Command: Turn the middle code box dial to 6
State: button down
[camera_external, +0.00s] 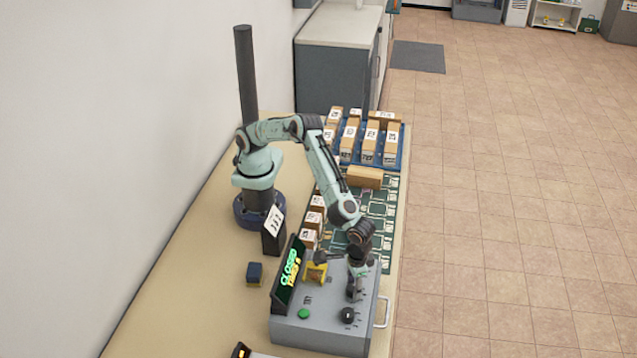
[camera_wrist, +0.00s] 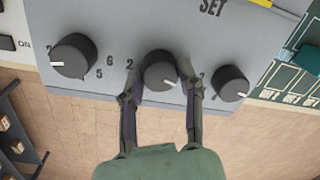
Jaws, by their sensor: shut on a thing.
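The grey code box (camera_external: 325,311) stands on the counter near its front edge, with a sign (camera_external: 288,273) that lights up "CLOSED" in green. In the wrist view its panel (camera_wrist: 190,28) carries three black dials. The middle dial (camera_wrist: 159,71) is between the fingers of my gripper (camera_wrist: 161,90), which is shut on it. A white pointer mark shows on the middle dial's lower part; a "2" is printed to its left, and the other numbers around it are hidden by the fingers. The left dial (camera_wrist: 72,56) and the right dial (camera_wrist: 230,84) stand free on either side.
A green button (camera_external: 304,313) and a yellow part (camera_external: 316,272) are on the code box. A small dark block (camera_external: 254,272) lies left of it. Boxes stand on the blue rack (camera_external: 403,150) and green board (camera_external: 385,185) behind. Bare counter (camera_external: 200,270) lies to the left.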

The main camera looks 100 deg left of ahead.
jog(key=shift+f+n, duration=0.15)
jog(key=shift+n, duration=0.35)
jog(key=c, duration=0.7)
grip_release()
notch_tip(320, 180, up, 12)
jog(key=shift+w+d, duration=0.2)
jog(key=shift+d, duration=0.15)
